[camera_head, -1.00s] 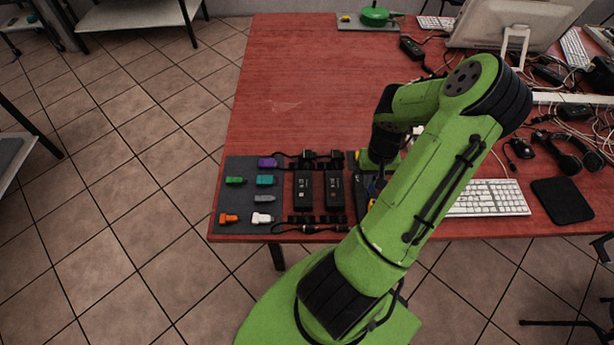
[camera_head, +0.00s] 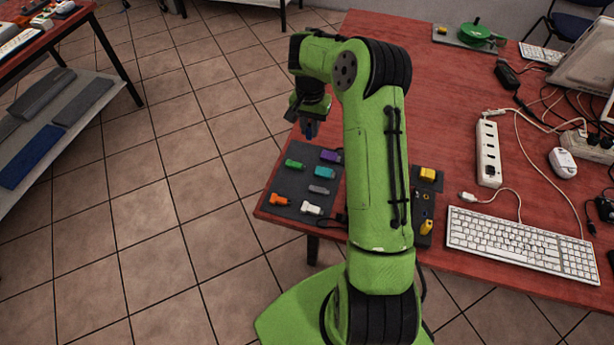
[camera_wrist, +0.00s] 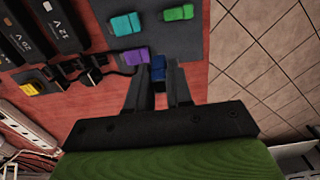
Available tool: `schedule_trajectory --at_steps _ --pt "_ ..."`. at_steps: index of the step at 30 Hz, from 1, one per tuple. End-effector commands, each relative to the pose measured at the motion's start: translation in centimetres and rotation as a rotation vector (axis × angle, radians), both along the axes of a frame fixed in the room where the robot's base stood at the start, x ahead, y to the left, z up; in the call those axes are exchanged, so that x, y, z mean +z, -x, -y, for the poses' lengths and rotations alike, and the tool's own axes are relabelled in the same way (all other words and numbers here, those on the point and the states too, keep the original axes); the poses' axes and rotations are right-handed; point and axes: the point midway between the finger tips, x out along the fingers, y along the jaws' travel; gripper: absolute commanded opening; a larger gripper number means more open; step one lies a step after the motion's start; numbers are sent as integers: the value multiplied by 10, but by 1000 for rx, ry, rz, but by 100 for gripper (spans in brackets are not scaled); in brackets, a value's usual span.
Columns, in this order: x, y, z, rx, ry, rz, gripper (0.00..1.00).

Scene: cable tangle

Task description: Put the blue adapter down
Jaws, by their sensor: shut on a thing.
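The blue adapter (camera_wrist: 159,70) is between the fingers of my gripper (camera_wrist: 160,73) in the wrist view, and the jaws are shut on it. In the head view the blue adapter (camera_head: 311,129) shows below my gripper (camera_head: 310,118), over the far left edge of the dark mat (camera_head: 290,183). A purple adapter (camera_wrist: 134,57) lies beside my left finger in the wrist view. It also shows on the mat in the head view (camera_head: 330,156). I cannot tell whether the blue adapter touches the mat.
Green (camera_head: 294,164), teal (camera_head: 324,172), grey (camera_head: 318,189), orange (camera_head: 279,200) and white (camera_head: 312,209) adapters lie on the mat. Black power bricks (camera_wrist: 66,27) lie beside it. A keyboard (camera_head: 522,243) and power strip (camera_head: 488,152) are to the right.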

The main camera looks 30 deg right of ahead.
Motion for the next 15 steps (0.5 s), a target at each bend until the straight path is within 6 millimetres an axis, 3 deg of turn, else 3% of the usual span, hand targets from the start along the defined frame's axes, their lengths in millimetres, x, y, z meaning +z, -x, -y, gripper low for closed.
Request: schedule_trajectory --at_steps 6,15 --pt "-52 1 -2 0 -3 -6 0" --pt "-97 0 -1 0 -2 -4 0"
